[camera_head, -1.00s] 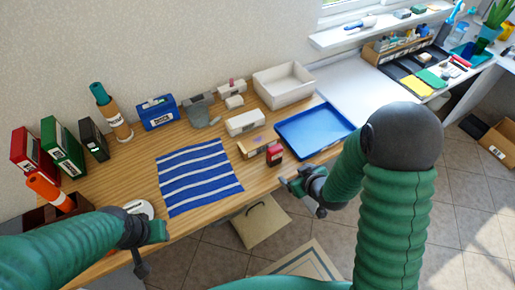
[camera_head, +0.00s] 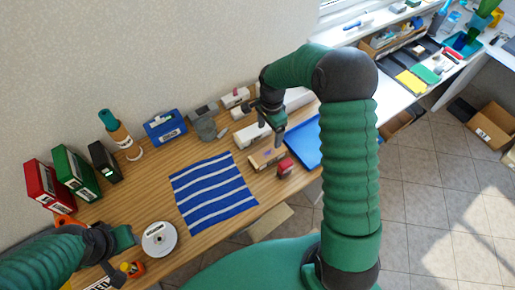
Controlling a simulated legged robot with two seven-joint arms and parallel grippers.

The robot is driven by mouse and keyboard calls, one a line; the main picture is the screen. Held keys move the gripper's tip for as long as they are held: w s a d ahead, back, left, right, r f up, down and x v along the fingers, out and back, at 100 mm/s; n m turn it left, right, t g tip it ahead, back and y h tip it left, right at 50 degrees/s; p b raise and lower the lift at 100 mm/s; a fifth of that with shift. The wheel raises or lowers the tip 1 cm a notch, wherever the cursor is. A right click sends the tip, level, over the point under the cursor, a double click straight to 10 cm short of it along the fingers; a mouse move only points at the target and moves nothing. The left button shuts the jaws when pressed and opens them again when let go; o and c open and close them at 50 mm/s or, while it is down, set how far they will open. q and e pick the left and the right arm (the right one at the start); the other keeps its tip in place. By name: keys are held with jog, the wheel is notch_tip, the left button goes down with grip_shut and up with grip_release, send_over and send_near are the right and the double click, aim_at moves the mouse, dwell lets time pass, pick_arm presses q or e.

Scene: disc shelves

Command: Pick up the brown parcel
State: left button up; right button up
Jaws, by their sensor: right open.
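The brown parcel (camera_head: 264,159) is a small tan box lying on the wooden table (camera_head: 150,190), right of the blue-and-white striped cloth. My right gripper (camera_head: 280,139) points down just above and beside the parcel's right end. It is open, and I cannot tell whether it touches the parcel. My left gripper (camera_head: 128,240) is low at the left, near a white disc and far from the parcel; its jaws are too unclear to tell.
A blue tray (camera_head: 304,142) is partly hidden by my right arm. The striped cloth (camera_head: 213,190) lies flat to the left.

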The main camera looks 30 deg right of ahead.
send_near(268, 153)
jog(key=shift+s+d+f+p, duration=0.3)
jog(key=shift+s+f, duration=0.05)
jog(key=shift+s, duration=0.2)
jog(key=f, duration=0.2)
jog(key=w+f, duration=0.1)
jog(key=f, duration=0.2)
jog(key=shift+w+d, duration=0.1)
jog(key=f+p, duration=0.1)
jog(key=f, duration=0.1)
jog(key=a+f+p, duration=0.1)
jog(key=f, duration=0.1)
jog(key=shift+f, duration=0.4)
jog(key=shift+d+f, duration=0.15)
jog(key=shift+d, duration=0.05)
jog(key=shift+c, duration=1.4)
jog(key=c, duration=1)
pick_arm(q)
jog(key=shift+d+v, duration=0.15)
jog(key=shift+v, duration=0.65)
jog(key=shift+d+v, duration=0.15)
jog(key=shift+v, duration=0.65)
pick_arm(e)
jog(key=c, duration=0.3)
